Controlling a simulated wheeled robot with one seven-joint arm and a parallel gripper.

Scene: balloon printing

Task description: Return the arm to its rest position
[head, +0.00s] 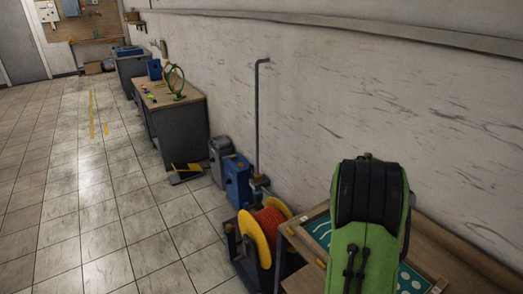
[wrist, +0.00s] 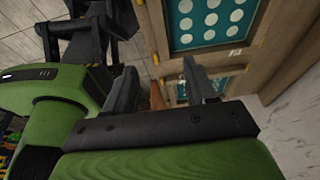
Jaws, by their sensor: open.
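My arm (head: 365,225), green with black pads, rises in front of a wooden table (head: 470,268) at the lower right of the head view. My gripper (wrist: 160,80) shows in the wrist view with its two dark fingers apart and nothing held between them. Beyond the fingers is the table with a wood-framed teal panel (wrist: 212,22) bearing pale dots. The same kind of teal panel shows partly behind my arm in the head view (head: 322,232). My gripper is hidden in the head view.
A yellow reel with an orange hose (head: 268,232) stands left of the table. Behind it are a blue can (head: 237,180), a grey can (head: 220,155) and a vertical pipe (head: 257,120). A desk (head: 175,125) stands along the wall (head: 400,95). The tiled floor at left is open.

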